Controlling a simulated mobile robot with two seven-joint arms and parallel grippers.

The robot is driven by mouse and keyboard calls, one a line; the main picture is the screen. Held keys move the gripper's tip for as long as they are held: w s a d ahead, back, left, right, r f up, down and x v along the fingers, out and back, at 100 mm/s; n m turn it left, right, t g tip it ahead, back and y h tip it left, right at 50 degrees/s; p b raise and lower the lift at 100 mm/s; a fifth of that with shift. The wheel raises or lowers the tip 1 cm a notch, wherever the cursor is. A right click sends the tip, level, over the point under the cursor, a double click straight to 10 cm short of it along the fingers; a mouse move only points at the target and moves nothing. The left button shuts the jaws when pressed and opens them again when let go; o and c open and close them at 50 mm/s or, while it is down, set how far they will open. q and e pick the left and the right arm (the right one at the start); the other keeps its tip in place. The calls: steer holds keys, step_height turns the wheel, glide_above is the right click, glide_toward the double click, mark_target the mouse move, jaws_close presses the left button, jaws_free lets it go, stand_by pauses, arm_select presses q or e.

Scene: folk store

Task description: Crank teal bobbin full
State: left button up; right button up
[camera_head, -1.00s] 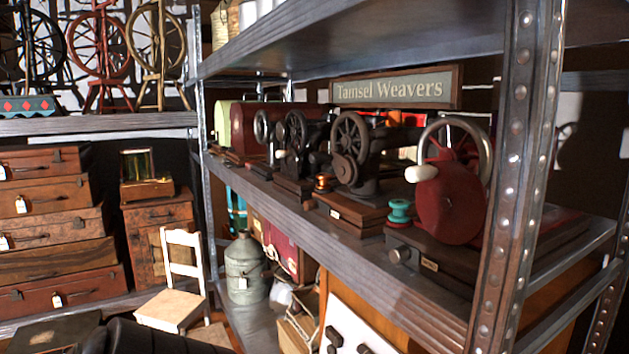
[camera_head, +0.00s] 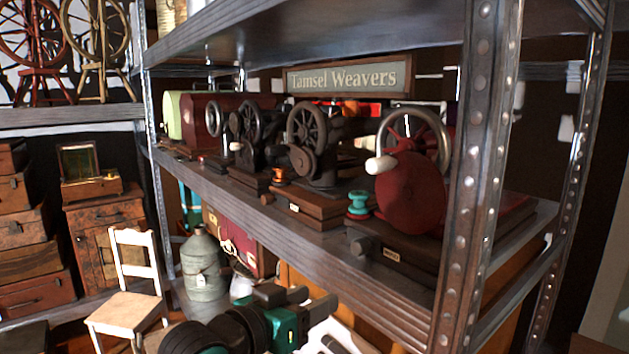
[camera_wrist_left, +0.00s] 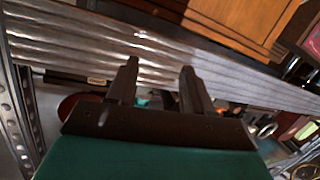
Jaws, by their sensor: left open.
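The teal bobbin (camera_head: 358,203) stands upright on the wooden base of the red winding machine (camera_head: 411,190), on the middle shelf. The machine's metal crank wheel (camera_head: 443,136) has a white handle (camera_head: 381,165) pointing left. My left gripper (camera_head: 322,322) is open and empty, below and in front of the shelf edge, left of the machine. In the left wrist view the two dark fingers (camera_wrist_left: 158,80) stand apart in front of the grey shelf edge; a small teal bit shows between them. My right gripper is not in view.
The metal shelf edge (camera_head: 290,240) lies above my left gripper. A shelf post (camera_head: 471,180) stands right of the machine. Dark crank machines (camera_head: 312,145) and an orange spool (camera_head: 279,176) stand to its left. A milk can (camera_head: 204,265) and white chair (camera_head: 130,280) are at lower left.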

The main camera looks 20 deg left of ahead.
arm_select(q)
step_height(320, 180, up, 12)
steer(key=s+d+m+h, duration=0.1)
steer(key=m+h, duration=0.3)
glide_toward(370, 166)
steer(key=shift+x, duration=5.35)
steer(key=c, duration=0.8)
